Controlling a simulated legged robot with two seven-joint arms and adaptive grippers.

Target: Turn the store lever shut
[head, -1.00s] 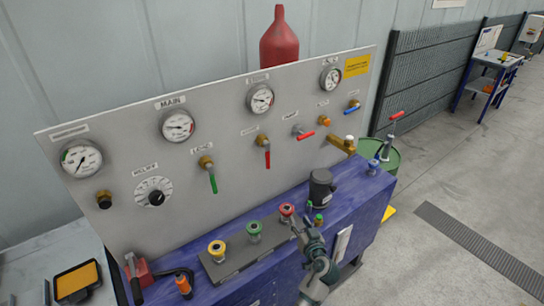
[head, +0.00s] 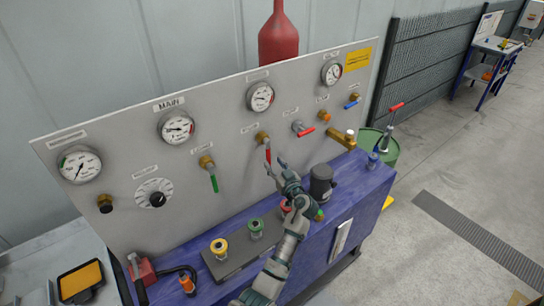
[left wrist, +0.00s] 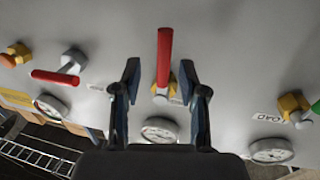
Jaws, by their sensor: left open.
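A red lever (head: 268,152) with a brass valve body (head: 262,138) hangs downward in the middle of the grey panel; its label is too small to read. My left gripper (head: 276,168) is open just in front of and below this lever. In the left wrist view the red lever (left wrist: 164,55) lies along the gap between the two open fingers (left wrist: 160,78), with no visible contact. The fingers partly cover the lever's lower end in the head view. My right gripper is not in view.
A green lever (head: 213,180) hangs to the left, and another red lever (head: 305,131) sits tilted to the right. Gauges line the panel's top. Below, the blue bench (head: 365,200) holds coloured knobs and a dark cylinder (head: 321,182).

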